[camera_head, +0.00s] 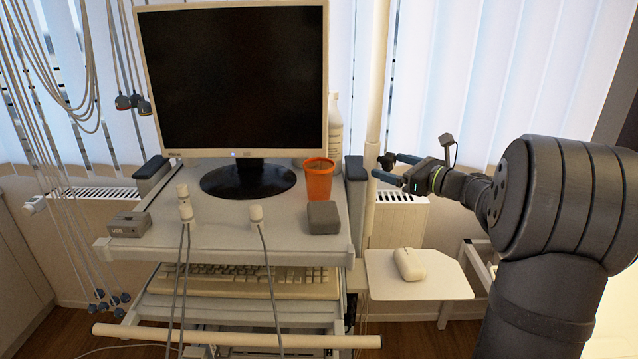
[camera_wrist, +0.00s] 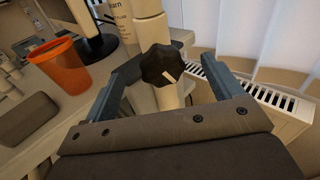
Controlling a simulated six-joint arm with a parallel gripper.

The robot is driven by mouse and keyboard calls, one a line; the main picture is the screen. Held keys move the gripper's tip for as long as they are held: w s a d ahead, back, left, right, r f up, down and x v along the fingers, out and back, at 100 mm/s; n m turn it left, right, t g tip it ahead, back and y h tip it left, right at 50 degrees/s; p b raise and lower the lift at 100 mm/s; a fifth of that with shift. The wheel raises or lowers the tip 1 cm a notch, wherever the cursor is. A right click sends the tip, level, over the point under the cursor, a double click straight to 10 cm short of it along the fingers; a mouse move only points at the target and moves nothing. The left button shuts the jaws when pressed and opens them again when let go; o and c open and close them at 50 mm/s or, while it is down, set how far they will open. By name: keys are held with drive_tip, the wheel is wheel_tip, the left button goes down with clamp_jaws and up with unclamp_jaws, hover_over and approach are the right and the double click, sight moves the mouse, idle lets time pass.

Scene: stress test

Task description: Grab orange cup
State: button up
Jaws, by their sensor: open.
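The orange cup (camera_head: 319,181) stands upright on the right part of the cart's top shelf, in front of the monitor. In the wrist view the orange cup (camera_wrist: 61,66) is at the upper left, outside the jaws. My gripper (camera_head: 390,168) is open, to the right of the cup and apart from it, by the pale vertical pole. In the wrist view my gripper (camera_wrist: 168,84) has its fingers spread, with a black knob (camera_wrist: 163,65) and the pole showing between them. The jaws hold nothing that I can see.
A monitor (camera_head: 238,78) stands behind the cup and a grey box (camera_head: 323,217) sits in front of it. A white bottle (camera_head: 335,128) is behind the cup. The pale pole (camera_head: 376,100) stands between my gripper and the cart. A small side tray (camera_head: 440,286) is below.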

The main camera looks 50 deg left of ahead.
drive_tip(key=d+f+n+h, duration=0.5)
drive_tip(key=f+n, duration=0.1)
wheel_tip(320, 180, up, 21)
drive_tip(key=n+t+h, duration=0.3)
drive_tip(key=n+h, duration=0.6)
drive_tip(key=n, duration=1.3)
hover_over(319, 178)
drive_tip(key=s+d, duration=0.2)
drive_tip(key=x, duration=1.1)
drive_tip(key=shift+s+a+f, duration=0.1)
drive_tip(key=shift+a+f, duration=0.05)
drive_tip(key=shift+a, duration=0.1)
drive_tip(key=x, duration=0.5)
drive_tip(key=shift+w+f, duration=0.25)
drive_tip(key=shift+w, duration=0.1)
drive_tip(key=c, duration=1)
